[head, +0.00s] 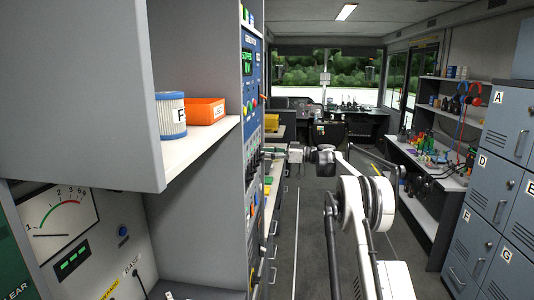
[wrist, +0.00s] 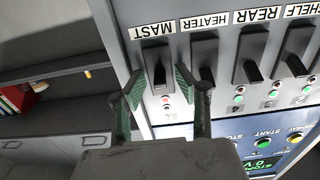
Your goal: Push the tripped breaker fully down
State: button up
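In the wrist view, which shows the panel upside down, a row of black breaker levers sits on a grey panel. The MAST breaker (wrist: 157,64) has a reddish light below it in the picture, while lights by several others look green, so it appears to be the tripped one. My gripper (wrist: 159,76) is open, its green-padded fingers on either side of the MAST lever with visible gaps.
The REAR breaker (wrist: 252,56) and SHELF breaker (wrist: 296,50) are beside these. A blue panel with START buttons (wrist: 263,142) lies close by. In the head view, a shelf holds an orange bin (head: 205,111) and a filter (head: 171,115). The aisle floor (head: 305,215) is clear.

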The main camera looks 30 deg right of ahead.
grip_shut()
jog(key=shift+f+t+y+b, duration=0.3)
jog(key=shift+b, duration=0.85)
jog(key=shift+r, duration=0.1)
